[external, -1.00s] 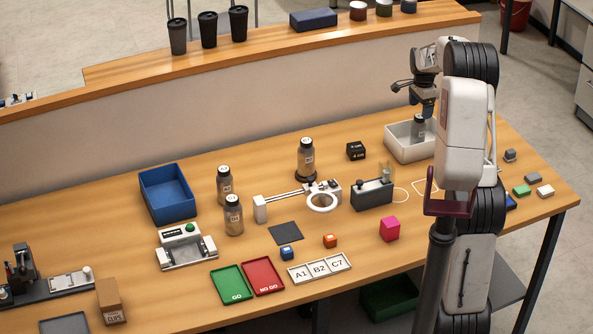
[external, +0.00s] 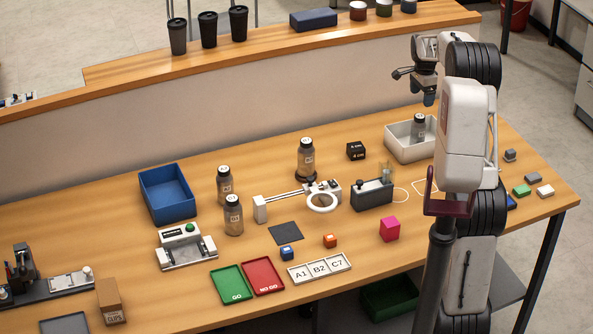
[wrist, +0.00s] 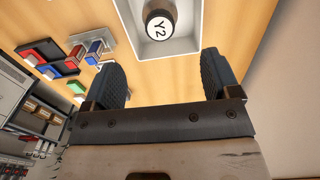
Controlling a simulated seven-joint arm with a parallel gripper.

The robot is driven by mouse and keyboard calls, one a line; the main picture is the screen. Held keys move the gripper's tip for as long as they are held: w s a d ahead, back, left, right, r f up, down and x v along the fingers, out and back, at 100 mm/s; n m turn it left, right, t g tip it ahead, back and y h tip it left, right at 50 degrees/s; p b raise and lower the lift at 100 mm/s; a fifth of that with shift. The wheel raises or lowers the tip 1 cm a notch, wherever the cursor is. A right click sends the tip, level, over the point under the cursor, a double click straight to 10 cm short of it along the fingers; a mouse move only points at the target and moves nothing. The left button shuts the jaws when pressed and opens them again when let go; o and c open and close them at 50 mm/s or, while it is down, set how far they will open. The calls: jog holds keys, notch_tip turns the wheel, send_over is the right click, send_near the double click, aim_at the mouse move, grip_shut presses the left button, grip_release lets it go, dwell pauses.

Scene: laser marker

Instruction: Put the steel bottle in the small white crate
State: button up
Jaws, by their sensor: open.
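A steel bottle with a dark cap (external: 418,127) stands upright inside the small white crate (external: 399,150) at the back right of the bench. In the wrist view the bottle's round lid (wrist: 160,27), marked Y2, shows from above inside the crate (wrist: 187,47). My gripper (external: 428,99) is above the crate and clear of the bottle. In the wrist view its two dark fingers (wrist: 161,75) are spread wide with nothing between them.
Other bottles stand mid-bench: one on a dark round base (external: 306,160), two more (external: 224,185) (external: 233,215) near the blue bin (external: 168,194). A black cube (external: 356,151) lies left of the crate. Several small blocks lie right of my arm.

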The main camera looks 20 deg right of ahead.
jog(key=s+a+r+n+t, duration=0.1)
jog(key=s+a+r+n, duration=0.35)
jog(key=s+a, duration=0.65)
jog(key=s+a+r+n, duration=0.4)
jog(key=s+a+r, duration=0.2)
jog(key=s+a, duration=0.45)
jog(key=s+a+f+n, duration=0.1)
jog(key=s+a+n, duration=0.2)
jog(key=s, duration=0.6)
jog(key=s+a+f+n+t, duration=0.1)
jog(key=s+a+f+n, duration=0.1)
jog(key=s, duration=0.8)
jog(key=s+a+f+n, duration=0.2)
jog(key=s+a+n, duration=0.2)
jog(key=s, duration=0.6)
jog(key=shift+a+t, duration=0.3)
